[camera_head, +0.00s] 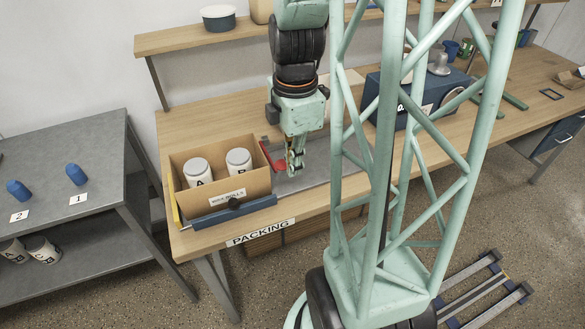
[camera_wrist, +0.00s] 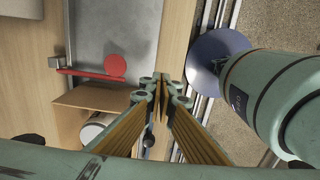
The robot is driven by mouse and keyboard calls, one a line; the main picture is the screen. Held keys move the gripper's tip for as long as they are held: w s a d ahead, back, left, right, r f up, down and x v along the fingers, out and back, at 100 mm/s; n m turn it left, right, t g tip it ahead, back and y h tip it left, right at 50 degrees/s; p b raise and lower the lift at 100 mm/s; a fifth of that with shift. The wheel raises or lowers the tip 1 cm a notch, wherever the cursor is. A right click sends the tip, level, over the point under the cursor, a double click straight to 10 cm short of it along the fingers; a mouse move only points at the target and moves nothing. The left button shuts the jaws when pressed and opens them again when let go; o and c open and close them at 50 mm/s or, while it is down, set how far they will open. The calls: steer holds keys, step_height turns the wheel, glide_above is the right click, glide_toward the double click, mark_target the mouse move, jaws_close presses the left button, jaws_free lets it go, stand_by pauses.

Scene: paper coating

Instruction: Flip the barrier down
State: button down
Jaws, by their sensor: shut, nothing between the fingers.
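The red barrier (camera_head: 279,164) is a thin bar with a round disc, beside the right side of the open cardboard box (camera_head: 228,194). In the wrist view the red barrier (camera_wrist: 115,66) lies across the grey plate (camera_wrist: 105,25), along the edge of the box, with its disc towards my gripper. My gripper (camera_head: 296,168) points down just right of the barrier, its fingers together and empty. In the wrist view my gripper (camera_wrist: 161,88) is right of and slightly below the disc, apart from it in the picture. Part of the barrier is hidden behind my gripper in the head view.
The box holds white lettered rolls (camera_head: 197,172). A blue bar (camera_head: 235,213) with a dark knob runs along its front. A dark blue machine (camera_head: 385,98) stands right on the wooden packing bench (camera_head: 187,124). A wall shelf (camera_head: 165,44) is behind.

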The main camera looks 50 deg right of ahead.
steer(key=shift+s+a+r+b, duration=0.25)
steer(key=shift+s+b, duration=0.25)
steer(key=shift+b, duration=0.05)
steer(key=shift+s+a+r+b, duration=0.2)
steer(key=shift+s+b, duration=0.3)
steer(key=shift+s+a+r+b, duration=0.25)
steer(key=shift+s+b, duration=0.25)
steer(key=shift+b, duration=0.05)
steer(key=shift+a+r, duration=0.1)
steer(key=shift+a, duration=0.05)
